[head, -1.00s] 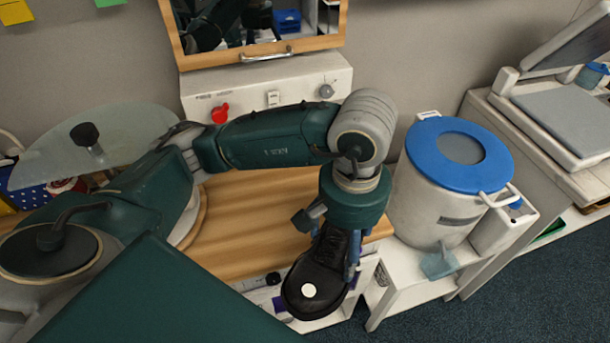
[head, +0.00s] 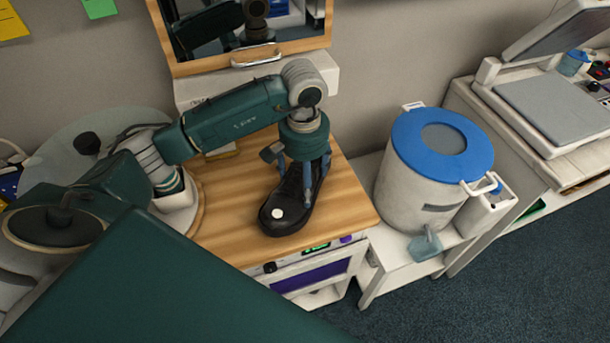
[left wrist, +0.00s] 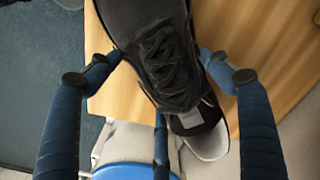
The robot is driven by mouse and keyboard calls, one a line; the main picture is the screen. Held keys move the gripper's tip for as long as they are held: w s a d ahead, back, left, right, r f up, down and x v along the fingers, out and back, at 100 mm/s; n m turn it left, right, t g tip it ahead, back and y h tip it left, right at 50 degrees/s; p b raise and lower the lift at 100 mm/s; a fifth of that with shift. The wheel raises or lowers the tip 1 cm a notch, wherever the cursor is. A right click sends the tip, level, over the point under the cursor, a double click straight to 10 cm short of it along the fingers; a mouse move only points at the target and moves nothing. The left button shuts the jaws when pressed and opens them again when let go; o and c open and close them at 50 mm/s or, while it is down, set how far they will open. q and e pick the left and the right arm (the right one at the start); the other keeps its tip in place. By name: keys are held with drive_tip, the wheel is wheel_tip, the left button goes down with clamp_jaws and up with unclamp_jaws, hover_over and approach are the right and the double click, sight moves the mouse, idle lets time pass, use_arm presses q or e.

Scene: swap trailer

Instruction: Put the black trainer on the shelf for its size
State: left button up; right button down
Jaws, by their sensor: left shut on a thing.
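The black trainer (head: 290,198) has a white round spot on its toe, black laces and a pale heel. My left gripper (head: 301,168) is shut on it from above, in the head view. The trainer is over the wooden top (head: 232,210), toe toward the front edge; I cannot tell whether its sole touches the wood. In the left wrist view the trainer (left wrist: 165,50) lies between the blue fingers of my left gripper (left wrist: 165,68), with the wood behind it. The shelves for sizes cannot be made out. My right gripper is not in view.
A white drum with a blue lid (head: 443,145) stands right of the wooden top on a white stand. A white unit with a purple panel (head: 310,275) is below the wood's front edge. A wood-framed mirror or cabinet (head: 250,35) is behind. A glass disc (head: 85,150) is at left.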

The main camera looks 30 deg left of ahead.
use_arm(q)
drive_tip(key=shift+f, duration=0.3)
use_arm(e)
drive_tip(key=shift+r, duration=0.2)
use_arm(q)
drive_tip(key=shift+f, duration=0.15)
drive_tip(key=o, duration=1.5)
drive_tip(key=shift+o, duration=0.2)
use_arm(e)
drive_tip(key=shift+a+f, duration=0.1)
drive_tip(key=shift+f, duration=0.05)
